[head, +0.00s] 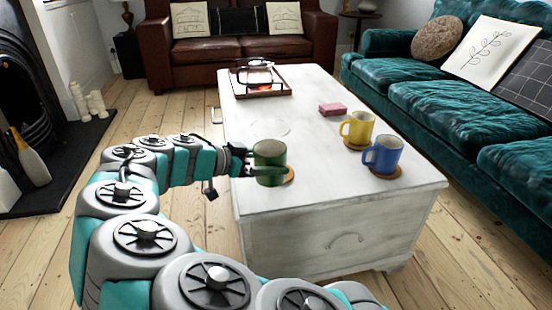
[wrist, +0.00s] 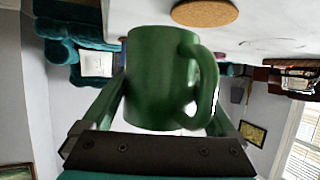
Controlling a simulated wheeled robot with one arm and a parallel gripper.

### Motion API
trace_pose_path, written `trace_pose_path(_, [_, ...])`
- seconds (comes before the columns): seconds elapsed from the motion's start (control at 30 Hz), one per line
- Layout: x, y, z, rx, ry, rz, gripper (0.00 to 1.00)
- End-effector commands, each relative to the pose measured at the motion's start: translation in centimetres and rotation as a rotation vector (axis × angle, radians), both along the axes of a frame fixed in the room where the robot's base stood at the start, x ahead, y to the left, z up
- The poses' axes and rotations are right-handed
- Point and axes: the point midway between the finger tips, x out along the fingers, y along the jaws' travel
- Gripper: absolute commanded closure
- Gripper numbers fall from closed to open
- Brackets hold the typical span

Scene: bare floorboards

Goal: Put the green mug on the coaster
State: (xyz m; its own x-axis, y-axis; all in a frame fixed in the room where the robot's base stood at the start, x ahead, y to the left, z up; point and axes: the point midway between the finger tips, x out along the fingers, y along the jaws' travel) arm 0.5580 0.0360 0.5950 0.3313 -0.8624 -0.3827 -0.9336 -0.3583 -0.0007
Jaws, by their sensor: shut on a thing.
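The green mug (head: 269,155) is held by my gripper (head: 262,171) over the near left part of the white table. A round cork coaster (head: 289,177) shows partly behind and below the mug in the head view. In the wrist view, which looks upside down, the green mug (wrist: 157,78) sits between the two fingers of my gripper (wrist: 166,100), with its handle to the right. The coaster (wrist: 204,13) shows there apart from the mug, with a gap between them. My gripper is shut on the mug's body.
A yellow mug (head: 357,130) and a blue mug (head: 383,155) stand on cork coasters to the right on the white table (head: 320,195). A pink block (head: 332,109) lies behind them. A tray (head: 262,87) with a lantern-like object is at the far end.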

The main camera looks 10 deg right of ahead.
Motion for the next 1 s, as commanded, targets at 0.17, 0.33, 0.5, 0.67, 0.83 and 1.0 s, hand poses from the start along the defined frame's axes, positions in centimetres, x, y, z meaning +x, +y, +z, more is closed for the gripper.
trace_pose_path(0.17, [4.0,-1.8,-0.5,0.002,0.003,-0.001,0.85])
trace_pose_path(0.33, [6.7,-2.9,-0.7,0.001,0.001,0.001,0.85])
trace_pose_path(0.5, [7.7,-3.4,-0.8,-0.001,0.001,0.0,0.85])
trace_pose_path(0.67, [7.7,-3.3,-2.1,-0.002,0.002,0.002,0.85])
trace_pose_path(0.83, [7.7,-3.4,-4.2,-0.002,0.003,0.002,0.85])
trace_pose_path(1.0, [7.7,-3.4,-4.3,-0.001,0.0,0.0,0.85])
